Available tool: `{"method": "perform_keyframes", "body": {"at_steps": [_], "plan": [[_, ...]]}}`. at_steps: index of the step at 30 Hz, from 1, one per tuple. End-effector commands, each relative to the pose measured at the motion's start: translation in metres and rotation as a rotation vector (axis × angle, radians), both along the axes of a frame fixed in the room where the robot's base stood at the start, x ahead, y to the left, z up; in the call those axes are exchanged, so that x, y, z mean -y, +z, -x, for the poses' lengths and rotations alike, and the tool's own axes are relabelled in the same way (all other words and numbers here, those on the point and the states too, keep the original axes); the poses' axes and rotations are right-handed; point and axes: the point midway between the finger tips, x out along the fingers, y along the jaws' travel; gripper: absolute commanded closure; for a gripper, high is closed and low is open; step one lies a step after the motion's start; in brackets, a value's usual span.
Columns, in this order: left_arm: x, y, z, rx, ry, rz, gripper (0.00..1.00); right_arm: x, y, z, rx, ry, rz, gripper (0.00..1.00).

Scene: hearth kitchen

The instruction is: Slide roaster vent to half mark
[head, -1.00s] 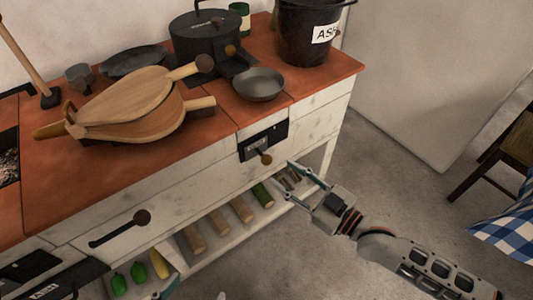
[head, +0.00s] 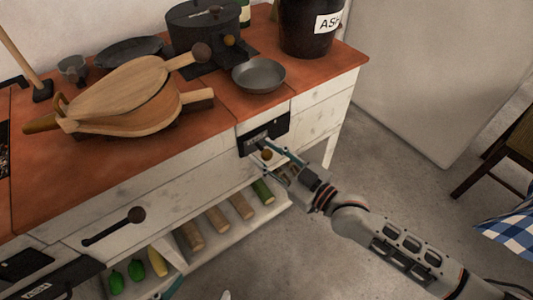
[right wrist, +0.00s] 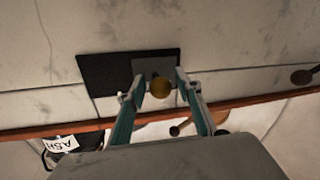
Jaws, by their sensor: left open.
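The vent is a black plate (head: 275,127) on the white counter front, below the orange-red top. I take it for the roaster vent; its small label is too blurred to read. A brass knob (head: 266,155) sticks out from it. In the right wrist view the knob (right wrist: 160,88) sits in front of a grey panel (right wrist: 153,67) at the right part of the dark plate (right wrist: 103,77). My right gripper (head: 277,158) is open, with a finger on either side of the knob; contact cannot be made out. My left gripper (head: 198,290) shows only partly at the bottom edge, open.
A black roaster (head: 203,35), a pan (head: 258,75), an ash bucket (head: 309,25) and wooden bellows (head: 140,95) stand on the counter. A drawer handle (head: 113,226) sticks out at left. Logs and vegetables lie on the low shelf (head: 215,240).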

Motion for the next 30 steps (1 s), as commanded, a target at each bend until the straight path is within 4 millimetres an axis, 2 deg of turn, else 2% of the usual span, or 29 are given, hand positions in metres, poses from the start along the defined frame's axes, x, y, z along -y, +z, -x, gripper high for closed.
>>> {"method": "perform_keyframes", "body": {"at_steps": [1,3,9,17,24,25,26,27,30], "plan": [[0.0,0.0,0.0,0.001,0.0,0.0,0.36,0.0,0.0,0.0,0.0,0.0,0.0,0.83],[0.0,0.0,0.0,0.001,0.0,0.0,0.36,0.0,0.0,0.0,0.0,0.0,0.0,1.0],[0.0,-0.001,0.0,-0.001,0.0,0.001,0.36,0.002,-0.001,-0.001,-0.001,0.0,0.001,1.0],[0.007,-0.004,0.004,-0.014,0.01,0.048,0.36,0.024,-0.002,-0.017,-0.001,0.001,0.002,1.0],[0.008,-0.002,0.002,-0.012,0.02,0.058,0.36,0.025,0.0,-0.017,-0.001,0.001,-0.002,1.0],[0.008,-0.002,0.002,-0.012,0.02,0.058,0.36,0.024,0.0,-0.017,-0.001,0.001,-0.002,0.74],[0.007,-0.002,0.002,-0.013,0.02,0.057,0.36,0.024,0.0,-0.017,-0.002,0.001,-0.001,0.67],[0.007,-0.002,0.002,-0.013,0.019,0.056,0.36,0.024,0.0,-0.017,-0.002,0.001,-0.001,0.62],[0.007,-0.002,0.002,-0.013,0.019,0.056,0.36,0.024,0.0,-0.017,-0.002,0.001,-0.001,0.62]]}}
